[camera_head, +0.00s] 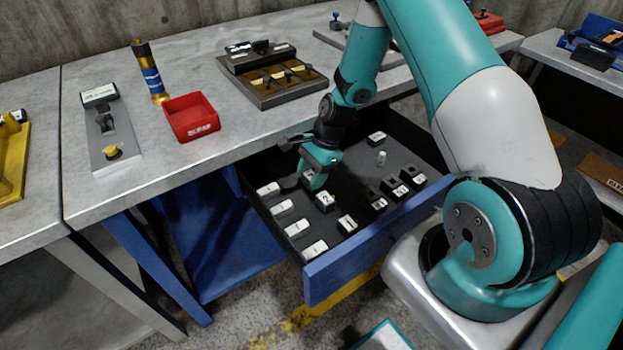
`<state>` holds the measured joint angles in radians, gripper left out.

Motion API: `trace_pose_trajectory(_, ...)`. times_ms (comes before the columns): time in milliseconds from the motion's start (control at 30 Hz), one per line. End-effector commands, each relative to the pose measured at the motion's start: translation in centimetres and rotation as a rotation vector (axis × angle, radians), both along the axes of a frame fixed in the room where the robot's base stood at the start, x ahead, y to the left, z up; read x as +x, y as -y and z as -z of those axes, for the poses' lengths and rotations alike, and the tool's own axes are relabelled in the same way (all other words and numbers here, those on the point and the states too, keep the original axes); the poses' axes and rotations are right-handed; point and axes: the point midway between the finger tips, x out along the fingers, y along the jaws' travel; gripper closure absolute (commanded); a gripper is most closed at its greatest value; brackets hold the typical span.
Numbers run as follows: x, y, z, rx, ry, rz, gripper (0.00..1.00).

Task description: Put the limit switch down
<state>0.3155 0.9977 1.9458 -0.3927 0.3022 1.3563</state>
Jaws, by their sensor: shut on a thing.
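My gripper (315,182) reaches down into the open drawer (343,262), over its back left part. It is shut on a small dark piece, taken to be the limit switch, which the fingers largely hide. A black block with a pale label (325,200) shows right at the fingertips. I cannot tell whether this block is the held piece or one lying below it, nor whether the held piece touches the drawer floor.
White-labelled pieces (282,207) line the drawer's left side, and several black blocks (391,185) stand at its right. Some dark floor between them is bare. The workbench (215,160) edge overhangs the drawer's back; a red bin (191,116) stands on it.

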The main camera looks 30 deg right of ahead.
Motion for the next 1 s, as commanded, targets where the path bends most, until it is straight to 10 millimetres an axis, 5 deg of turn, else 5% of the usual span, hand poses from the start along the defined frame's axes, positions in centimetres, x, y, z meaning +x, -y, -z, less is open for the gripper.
trace_pose_trajectory(133, 0.0, 0.0, 1.8, 0.001, -0.001, -0.001, 0.77)
trace_pose_trajectory(500, 0.0, 0.0, 2.3, 0.0, 0.0, -0.001, 0.77)
trace_pose_trajectory(533, 0.0, 0.0, 2.3, 0.0, 0.0, -0.001, 0.49)
trace_pose_trajectory(633, 0.0, 0.0, 2.2, 0.0, 0.0, -0.001, 0.26)
trace_pose_trajectory(1000, 0.0, 0.1, 1.6, 0.0, 0.001, -0.001, 0.26)
